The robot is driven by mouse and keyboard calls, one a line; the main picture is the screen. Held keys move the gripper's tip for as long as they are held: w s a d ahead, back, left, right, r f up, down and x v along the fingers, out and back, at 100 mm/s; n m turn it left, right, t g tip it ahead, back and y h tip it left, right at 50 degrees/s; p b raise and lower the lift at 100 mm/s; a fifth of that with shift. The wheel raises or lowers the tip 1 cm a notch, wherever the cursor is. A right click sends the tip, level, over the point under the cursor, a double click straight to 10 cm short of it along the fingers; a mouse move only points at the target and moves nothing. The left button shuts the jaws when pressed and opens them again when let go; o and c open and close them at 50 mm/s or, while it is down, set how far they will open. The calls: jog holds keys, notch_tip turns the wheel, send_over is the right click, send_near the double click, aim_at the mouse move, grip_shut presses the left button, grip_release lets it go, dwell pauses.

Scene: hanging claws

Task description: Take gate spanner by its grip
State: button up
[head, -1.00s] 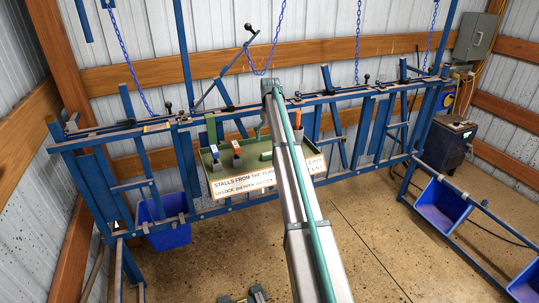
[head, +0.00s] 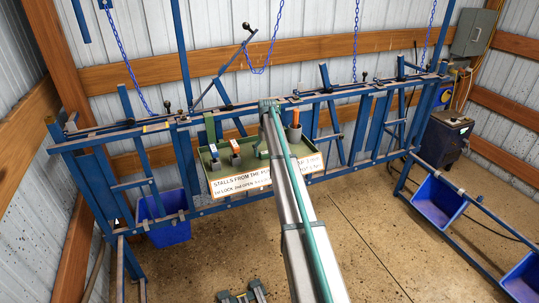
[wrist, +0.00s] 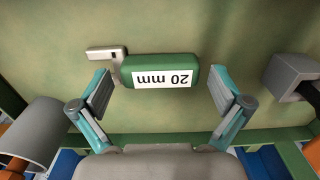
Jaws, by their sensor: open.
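The label faces the camera between the fingers.
A grey cup (wrist: 35,130) stands left in the wrist view; in the head view it holds an orange-handled tool (head: 296,118). A grey block (wrist: 290,77) is at right. Blue rails (head: 340,92) and hanging chains (head: 357,40) surround the tray.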

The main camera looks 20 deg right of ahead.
jog(key=c, duration=1.7)
jog(key=shift+r, duration=0.15)
